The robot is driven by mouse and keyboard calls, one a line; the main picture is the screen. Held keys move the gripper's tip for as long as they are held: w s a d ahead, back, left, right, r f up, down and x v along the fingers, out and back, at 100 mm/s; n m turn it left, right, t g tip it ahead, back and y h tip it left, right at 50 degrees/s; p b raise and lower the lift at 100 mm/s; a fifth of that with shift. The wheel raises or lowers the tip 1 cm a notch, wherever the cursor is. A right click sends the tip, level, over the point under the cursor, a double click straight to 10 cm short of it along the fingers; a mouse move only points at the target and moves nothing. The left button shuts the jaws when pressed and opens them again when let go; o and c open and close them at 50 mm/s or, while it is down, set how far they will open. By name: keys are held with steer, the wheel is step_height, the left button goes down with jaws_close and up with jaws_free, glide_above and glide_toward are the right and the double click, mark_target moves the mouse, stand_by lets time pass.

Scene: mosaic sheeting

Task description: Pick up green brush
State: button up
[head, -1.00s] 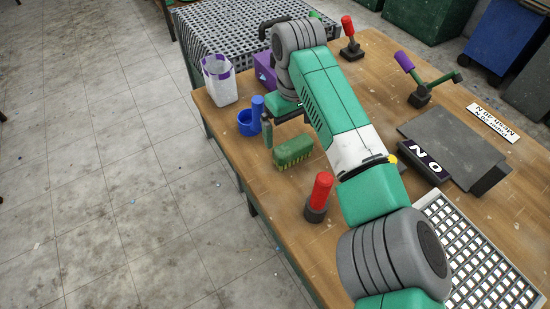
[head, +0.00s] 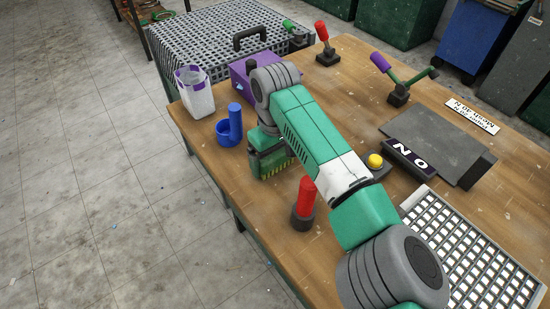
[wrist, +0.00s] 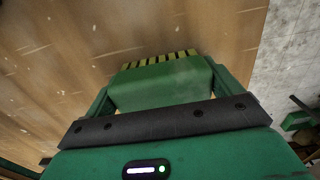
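The green brush (head: 268,172), a block with yellow bristles along its lower edge, is on the wooden table at the left of my arm in the head view. My gripper (head: 266,150) is down over it and hides part of it. In the wrist view the brush (wrist: 160,84) lies between the two green fingers of my gripper (wrist: 160,90), one finger near each end. The fingers are wide apart; whether they touch the brush I cannot tell.
A red-handled tool (head: 305,200) stands close to the brush. A blue cup (head: 230,131) and a white bin (head: 196,94) are at the left edge. A purple box (head: 240,79) is behind my arm. A yellow button (head: 375,161) and a sheet of white tiles (head: 475,250) are right.

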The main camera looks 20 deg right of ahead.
steer(key=shift+c, duration=1.3)
step_height(320, 180, up, 10)
steer(key=p, duration=0.3)
steer(key=shift+p, duration=0.3)
